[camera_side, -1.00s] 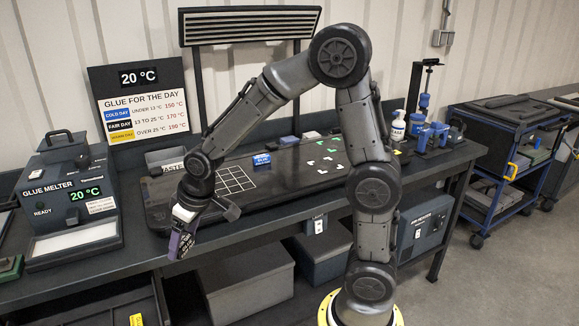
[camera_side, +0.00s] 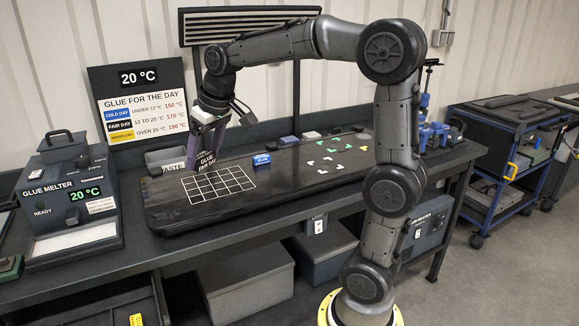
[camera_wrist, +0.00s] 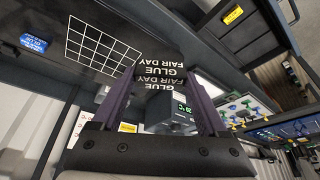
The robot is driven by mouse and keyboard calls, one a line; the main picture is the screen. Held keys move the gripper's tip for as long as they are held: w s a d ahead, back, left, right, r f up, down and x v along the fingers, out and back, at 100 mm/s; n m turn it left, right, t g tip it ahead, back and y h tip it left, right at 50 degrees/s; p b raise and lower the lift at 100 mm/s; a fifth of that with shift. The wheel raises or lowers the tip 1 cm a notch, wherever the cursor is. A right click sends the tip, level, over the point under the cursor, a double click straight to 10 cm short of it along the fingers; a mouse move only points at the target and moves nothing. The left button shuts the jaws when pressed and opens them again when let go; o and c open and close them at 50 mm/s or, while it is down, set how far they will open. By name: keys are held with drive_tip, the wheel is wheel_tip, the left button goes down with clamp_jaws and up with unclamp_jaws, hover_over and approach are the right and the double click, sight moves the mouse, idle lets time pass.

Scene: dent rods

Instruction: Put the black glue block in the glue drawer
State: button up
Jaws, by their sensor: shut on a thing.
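My gripper (camera_side: 203,148) points down over the left part of the dark mat and is shut on the black glue block (camera_side: 207,160). The block's white letters read "GLUE FAIR DAY". In the wrist view the block (camera_wrist: 163,62) sits between the two purple fingers, its lettering upside down. The block appears held above the mat, near the back of the white grid. An open black drawer (camera_side: 92,306) shows under the bench at lower left, with a yellow label on it.
A blue glue block (camera_side: 261,159) lies on the mat (camera_side: 168,215) right of the white grid (camera_side: 219,184). The glue melter (camera_side: 68,200) stands at left, reading 20 °C. A sign board (camera_side: 142,100) stands behind. Grey bins (camera_side: 248,285) sit below the bench.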

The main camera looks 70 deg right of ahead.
drive_tip(key=s+d+m+h, duration=0.1)
drive_tip(key=s+d+m, duration=0.2)
drive_tip(key=s+d, duration=0.5)
drive_tip(key=s+d+m+h, duration=0.1)
drive_tip(key=s+d+m, duration=0.25)
drive_tip(key=d, duration=0.75)
drive_tip(key=g, duration=0.1)
approach(269, 174)
drive_tip(key=shift+w+d+f, duration=0.65)
drive_tip(key=shift+w+f, duration=0.1)
drive_tip(key=shift+f, duration=0.15)
drive_tip(key=shift+s+a+x, duration=0.1)
drive_tip(key=shift+s+x, duration=0.05)
drive_tip(key=shift+x, duration=0.75)
drive_tip(key=shift+s+a+x, duration=0.15)
drive_tip(key=shift+x, duration=0.75)
drive_tip(key=shift+f, duration=0.25)
drive_tip(key=o, duration=1.2)
drive_tip(key=shift+o, duration=0.2)
